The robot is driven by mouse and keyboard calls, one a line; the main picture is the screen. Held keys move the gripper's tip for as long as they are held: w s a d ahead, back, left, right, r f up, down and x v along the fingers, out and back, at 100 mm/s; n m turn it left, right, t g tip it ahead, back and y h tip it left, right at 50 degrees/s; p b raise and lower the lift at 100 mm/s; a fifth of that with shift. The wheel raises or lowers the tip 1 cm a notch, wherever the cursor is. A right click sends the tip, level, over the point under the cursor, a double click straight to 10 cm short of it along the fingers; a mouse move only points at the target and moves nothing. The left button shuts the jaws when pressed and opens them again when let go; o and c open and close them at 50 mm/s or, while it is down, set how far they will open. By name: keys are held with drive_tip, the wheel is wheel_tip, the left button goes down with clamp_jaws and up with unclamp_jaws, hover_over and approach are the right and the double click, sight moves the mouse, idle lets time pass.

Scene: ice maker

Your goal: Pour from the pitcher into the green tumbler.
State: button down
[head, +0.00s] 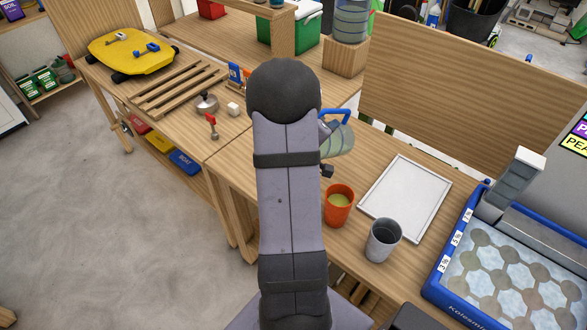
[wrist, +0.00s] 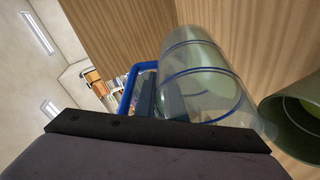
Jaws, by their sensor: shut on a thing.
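The clear pitcher (head: 338,141) with blue rings and a blue handle shows just right of my arm in the head view. It looks tilted, with its handle uppermost. In the wrist view the pitcher (wrist: 205,85) holds pale green liquid. My gripper (wrist: 147,98) is shut on the handle; my arm hides most of it in the head view. A green tumbler (wrist: 288,112) with a yellow-green inside shows at the right edge of the wrist view, close to the pitcher's near end. I cannot make out this tumbler in the head view, nor any stream.
An orange tumbler (head: 338,207) with yellowish contents and a grey tumbler (head: 382,241) stand on the wooden bench. A white tray (head: 405,198) lies behind them. The blue-edged ice maker (head: 440,275) is at the right.

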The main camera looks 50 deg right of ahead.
drive_tip(key=shift+w+a+r+h+b, duration=0.1)
drive_tip(key=shift+a+r+h+b, duration=0.3)
drive_tip(key=shift+r+b, duration=0.2)
drive_tip(key=shift+w+a+r+h+b, duration=0.1)
drive_tip(key=shift+a+r+h+b, duration=0.15)
drive_tip(key=shift+r+h+b, duration=0.3)
idle(6.8)
